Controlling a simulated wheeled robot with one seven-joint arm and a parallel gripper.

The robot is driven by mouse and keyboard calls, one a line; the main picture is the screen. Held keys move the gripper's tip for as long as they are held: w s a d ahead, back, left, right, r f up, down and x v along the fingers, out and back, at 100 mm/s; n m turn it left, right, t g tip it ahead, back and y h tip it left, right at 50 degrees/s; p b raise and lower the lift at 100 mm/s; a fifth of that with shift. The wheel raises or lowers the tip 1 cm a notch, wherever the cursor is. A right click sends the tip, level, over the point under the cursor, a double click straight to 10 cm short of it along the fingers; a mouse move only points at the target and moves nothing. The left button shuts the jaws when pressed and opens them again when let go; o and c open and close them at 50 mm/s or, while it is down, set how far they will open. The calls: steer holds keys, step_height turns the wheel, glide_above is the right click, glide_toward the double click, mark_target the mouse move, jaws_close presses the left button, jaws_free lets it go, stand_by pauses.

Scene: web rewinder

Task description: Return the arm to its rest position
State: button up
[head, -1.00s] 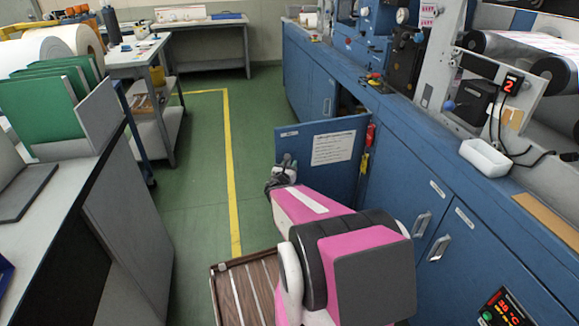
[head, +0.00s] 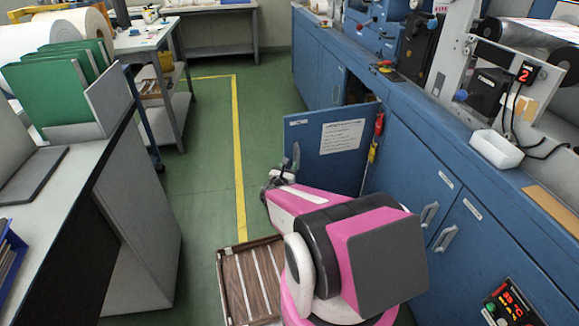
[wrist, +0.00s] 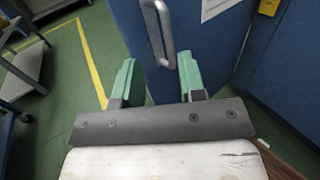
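My pink and black arm (head: 375,250) is stretched low from the bottom of the head view towards the open blue cabinet door (head: 338,150). My gripper (head: 278,174) is near that door's free left edge, partly hidden by the wrist. In the wrist view my gripper (wrist: 157,80) has its two green fingers well apart, with nothing held between them. The door's silver handle (wrist: 160,32) stands just beyond the fingertips, seen in line with the gap. I cannot tell whether any finger touches the door.
The blue machine cabinet (head: 415,165) runs along the right. A grey table (head: 70,180) with green dividers (head: 58,92) stands on the left. A brown slatted tray (head: 250,285) is in front below. Green floor with a yellow line (head: 238,150) lies open between.

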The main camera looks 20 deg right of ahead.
stand_by(0.3)
steer(key=s+d+m+g, duration=0.35)
steer(key=m+g, duration=0.55)
steer(key=m, duration=0.5)
steer(key=s+a+m+g+y, duration=0.1)
steer(key=a+m+g+y, duration=0.4)
steer(key=a+m+y, duration=0.6)
steer(key=a+m, duration=0.2)
steer(key=m, duration=0.1)
steer(key=shift+s+f, duration=0.15)
steer(key=shift+f, duration=0.1)
